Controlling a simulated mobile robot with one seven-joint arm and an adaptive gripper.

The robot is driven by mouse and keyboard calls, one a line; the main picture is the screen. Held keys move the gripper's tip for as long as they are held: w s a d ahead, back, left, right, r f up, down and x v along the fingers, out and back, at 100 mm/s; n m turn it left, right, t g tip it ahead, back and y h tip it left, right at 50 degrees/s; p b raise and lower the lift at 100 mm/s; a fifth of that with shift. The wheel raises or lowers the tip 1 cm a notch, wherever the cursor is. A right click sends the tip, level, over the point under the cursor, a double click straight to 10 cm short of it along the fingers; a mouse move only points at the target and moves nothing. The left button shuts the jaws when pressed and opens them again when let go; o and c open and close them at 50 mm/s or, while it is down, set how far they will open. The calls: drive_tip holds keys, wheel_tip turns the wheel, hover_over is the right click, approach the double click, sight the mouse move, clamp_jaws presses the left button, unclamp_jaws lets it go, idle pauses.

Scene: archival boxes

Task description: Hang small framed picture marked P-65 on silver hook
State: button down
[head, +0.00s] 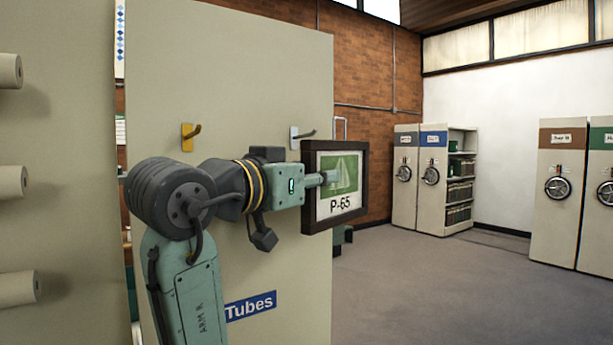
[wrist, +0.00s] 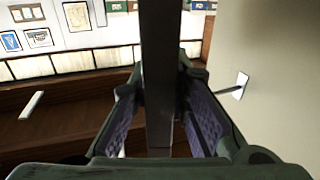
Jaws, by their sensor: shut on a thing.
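The small framed picture (head: 351,207) has a dark frame, a green image and the mark P-65. It is upright at the right edge of the beige panel in the head view. My gripper (head: 328,178) is shut on it, reaching from the left. In the wrist view the frame (wrist: 161,60) shows edge-on as a dark bar between the fingers of my gripper (wrist: 162,95). The silver hook (head: 301,134) sticks out from the panel, just above and left of the frame. It also shows in the wrist view (wrist: 239,86), right of the fingers and apart from the frame.
A yellow hook (head: 189,136) is on the same panel (head: 225,60), farther left. A blue Tubes label (head: 250,306) is low on it. Pale rolls (head: 12,182) stick out at far left. Shelving units with handwheels (head: 432,178) stand far back. The floor (head: 440,285) at right is clear.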

drive_tip(key=shift+w+r, duration=0.1)
drive_tip(key=shift+w, duration=0.05)
drive_tip(key=shift+w+a+p, duration=0.45)
drive_tip(key=shift+w+a, duration=0.5)
drive_tip(key=shift+w, duration=0.2)
drive_tip(key=shift+w+a+p, duration=0.5)
drive_tip(key=shift+w+a, duration=0.2)
drive_tip(key=shift+w, duration=0.2)
drive_tip(key=shift+w+a+p, duration=0.5)
drive_tip(key=shift+w+a, duration=0.2)
drive_tip(key=shift+w, duration=0.15)
idle(1.9)
drive_tip(key=shift+f+b, duration=0.5)
drive_tip(key=shift+f, duration=0.25)
idle(0.5)
idle(0.4)
drive_tip(key=c, duration=1.4)
unclamp_jaws()
drive_tip(key=shift+c, duration=0.2)
drive_tip(key=shift+s, duration=0.1)
